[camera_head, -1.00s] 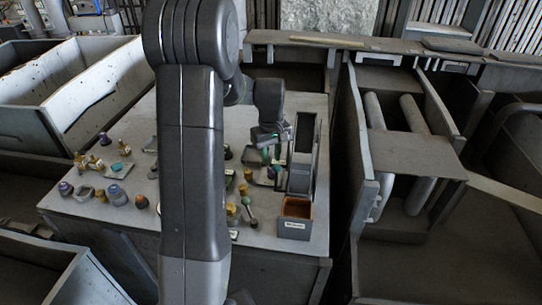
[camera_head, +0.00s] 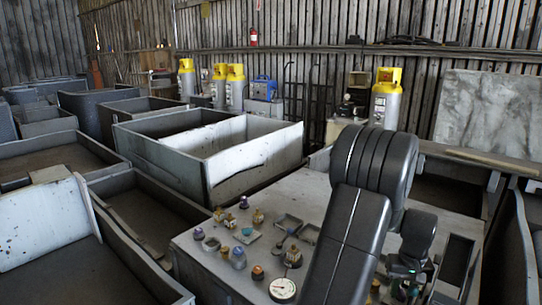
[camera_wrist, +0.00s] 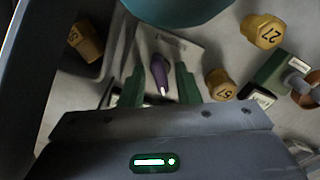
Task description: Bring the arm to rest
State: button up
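My gripper (camera_wrist: 160,90) shows two green fingers in the wrist view, spread apart. A small purple item (camera_wrist: 160,75) appears between and beyond them, over a light plate, with gaps on both sides. In the head view my gripper (camera_head: 406,283) is low over the right part of the grey worktable (camera_head: 305,190), partly behind my dark arm. My arm is bent, with its elbow raised high and its wrist pointing down. The exact height of the fingertips above the table cannot be told.
Numbered brass pieces (camera_wrist: 262,30) and a teal round object (camera_wrist: 180,8) are close around the fingers in the wrist view. Small knobs, trays and a round gauge (camera_head: 282,289) stand on the table's left part.

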jog(key=shift+m, duration=0.7)
